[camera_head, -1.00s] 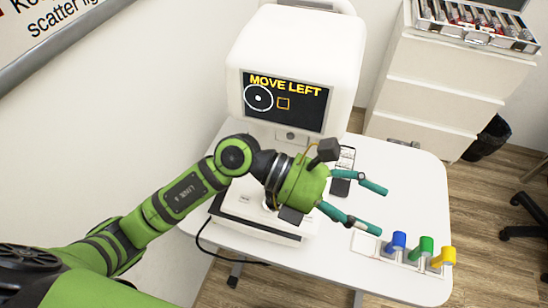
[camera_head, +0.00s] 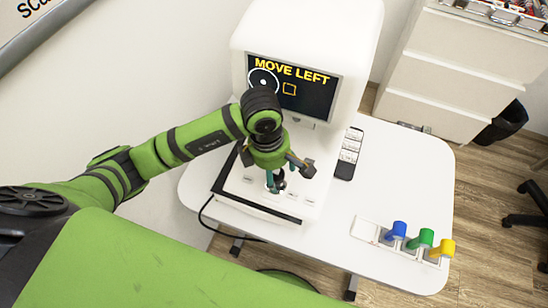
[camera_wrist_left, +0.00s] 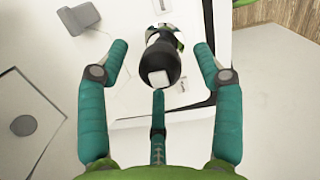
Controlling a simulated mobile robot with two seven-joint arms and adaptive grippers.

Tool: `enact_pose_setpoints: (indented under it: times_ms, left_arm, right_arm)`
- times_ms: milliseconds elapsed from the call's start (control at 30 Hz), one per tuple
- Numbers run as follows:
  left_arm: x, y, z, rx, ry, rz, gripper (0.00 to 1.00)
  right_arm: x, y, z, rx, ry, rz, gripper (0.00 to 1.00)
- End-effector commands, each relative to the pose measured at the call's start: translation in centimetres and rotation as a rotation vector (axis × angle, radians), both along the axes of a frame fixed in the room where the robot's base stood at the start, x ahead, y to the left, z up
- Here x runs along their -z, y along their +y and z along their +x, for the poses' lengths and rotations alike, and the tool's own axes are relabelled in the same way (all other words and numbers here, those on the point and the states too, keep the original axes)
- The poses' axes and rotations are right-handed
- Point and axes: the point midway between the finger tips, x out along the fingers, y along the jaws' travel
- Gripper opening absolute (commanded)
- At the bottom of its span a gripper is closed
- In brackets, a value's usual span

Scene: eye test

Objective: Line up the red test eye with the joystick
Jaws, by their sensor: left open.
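A white eye-test machine (camera_head: 305,40) stands on the table. Its screen (camera_head: 293,87) reads "MOVE LEFT", with a white circle left of an orange square. The black joystick (camera_wrist_left: 162,58) with a pale square on its top shows in the left wrist view; part of it shows under my gripper in the head view (camera_head: 280,185). My left gripper (camera_head: 287,176) points down over the joystick. In the left wrist view its open fingers (camera_wrist_left: 160,88) are spread around the joystick's top; I cannot tell whether they touch it. I see no red test eye.
A white rack (camera_head: 368,230) on the table's right holds blue (camera_head: 399,229), green (camera_head: 426,237) and yellow (camera_head: 446,246) pieces; its left slot looks empty. A dark remote-like panel (camera_head: 348,155) lies right of the machine. White drawers (camera_head: 450,70) stand behind.

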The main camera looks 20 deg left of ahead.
Motion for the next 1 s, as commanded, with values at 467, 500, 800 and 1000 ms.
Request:
enact_pose_setpoints:
  times_ms: [467,500,800,1000]
  left_arm:
    - [1.16,-0.14,-0.01,0.001,0.0,-0.001,0.47]
    - [1.16,-0.14,-0.01,0.001,0.0,-0.001,0.31]
    - [1.17,-0.12,-0.06,0.002,0.0,-0.002,0.07]
    - [1.2,0.47,-0.29,0.001,0.001,0.0,0.07]
  right_arm:
    - [-0.28,0.06,0.0,0.0,0.0,0.001,0.56]
    - [-0.28,0.06,0.0,0.0,0.0,0.001,0.56]
    - [-0.27,0.12,0.05,0.001,0.0,0.001,0.56]
    - [-0.19,0.18,0.12,0.001,-0.001,0.002,0.56]
